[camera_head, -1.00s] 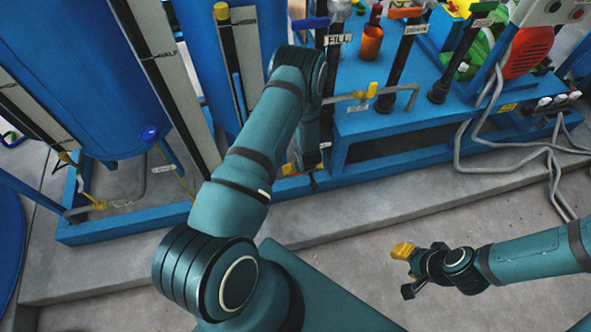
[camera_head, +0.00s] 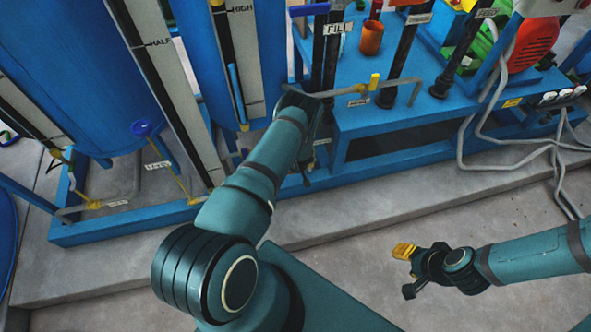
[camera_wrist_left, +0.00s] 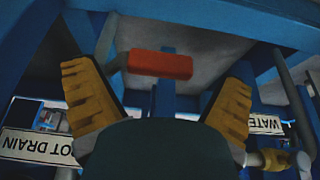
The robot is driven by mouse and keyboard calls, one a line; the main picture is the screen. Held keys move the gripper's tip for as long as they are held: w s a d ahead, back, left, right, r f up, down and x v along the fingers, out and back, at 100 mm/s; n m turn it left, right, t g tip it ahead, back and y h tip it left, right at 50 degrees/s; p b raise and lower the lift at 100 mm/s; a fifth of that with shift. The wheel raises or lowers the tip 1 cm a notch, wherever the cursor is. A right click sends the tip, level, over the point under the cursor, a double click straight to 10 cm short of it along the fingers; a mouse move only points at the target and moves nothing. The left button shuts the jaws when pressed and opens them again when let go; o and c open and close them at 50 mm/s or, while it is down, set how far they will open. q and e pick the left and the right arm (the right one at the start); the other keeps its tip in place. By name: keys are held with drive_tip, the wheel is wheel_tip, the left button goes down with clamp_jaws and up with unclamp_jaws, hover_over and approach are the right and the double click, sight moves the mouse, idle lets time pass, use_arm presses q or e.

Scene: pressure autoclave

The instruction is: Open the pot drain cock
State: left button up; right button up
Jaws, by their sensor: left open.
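The pot drain cock shows as a red handle (camera_wrist_left: 160,65) in the left wrist view, beside an upside-down sign (camera_wrist_left: 38,146) reading "OT DRAIN". My left gripper (camera_wrist_left: 160,84) is open, with one yellow finger on each side of the red handle. I cannot tell whether either finger touches it. In the head view my left arm reaches down at the blue frame, and its forearm and wrist hide the gripper's fingers and the cock. My right gripper (camera_head: 405,270) is over the floor at the lower right, its fingers apart and empty.
Blue frame bars surround the handle closely. A "WATER" sign (camera_wrist_left: 265,124) and a brass fitting (camera_wrist_left: 272,159) lie to its right. Grey hoses (camera_head: 500,165) hang at right.

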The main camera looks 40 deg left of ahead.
use_arm(q)
drive_tip(key=shift+w+f, duration=0.1)
drive_tip(key=shift+f, duration=0.25)
drive_tip(key=shift+c, duration=0.2)
drive_tip(key=shift+a, duration=0.1)
drive_tip(key=c, duration=1.3)
drive_tip(key=shift+f, duration=0.2)
drive_tip(key=shift+a+f+t+h+p, duration=0.1)
drive_tip(key=shift+f+t+h+p, duration=0.15)
drive_tip(key=shift+t+h+p, duration=0.2)
drive_tip(key=shift+f+n+t+h+b, duration=0.3)
drive_tip(key=shift+f+t+h, duration=0.4)
drive_tip(key=shift+f, duration=0.2)
drive_tip(key=shift+w+d+f+n+t+h, duration=0.15)
drive_tip(key=shift+d+f+n+t+h, duration=0.1)
drive_tip(key=shift+f+t+h, duration=0.35)
drive_tip(key=shift+w+d+f+n+t+h, duration=0.2)
drive_tip(key=shift+f+t+h, duration=0.15)
drive_tip(key=shift+f+t, duration=0.35)
